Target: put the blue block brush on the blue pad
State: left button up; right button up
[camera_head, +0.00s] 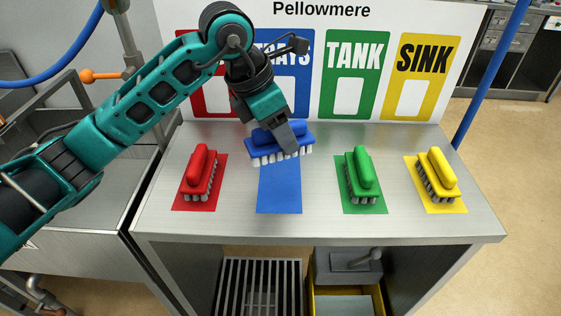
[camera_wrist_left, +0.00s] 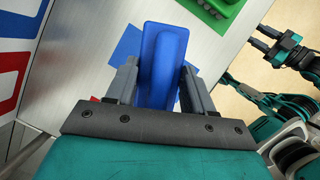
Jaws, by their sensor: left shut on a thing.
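The blue block brush (camera_head: 267,141) has a blue body and handle with white bristles pointing down. My left gripper (camera_head: 289,139) is shut on it. The brush appears to be over the far part of the blue pad (camera_head: 280,192); whether its bristles touch anything cannot be told. The near part of the pad is bare. In the left wrist view the blue brush (camera_wrist_left: 160,65) lies between the two fingers, and a part of the blue pad (camera_wrist_left: 127,48) shows beside it. My right gripper (camera_wrist_left: 278,48) shows in the left wrist view, seemingly empty.
A red brush (camera_head: 201,172) stands on a red pad at left. A green brush (camera_head: 361,174) and a yellow brush (camera_head: 437,175) stand on matching pads at right. A labelled board (camera_head: 380,18) rises behind the steel table (camera_head: 320,226). A sink basin lies left.

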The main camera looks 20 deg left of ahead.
aim_at(260, 129)
pick_arm(q)
jog(key=shift+f, duration=3.85)
jog(key=shift+f, duration=0.1)
jog(key=o, duration=1)
jog(key=v, duration=1.2)
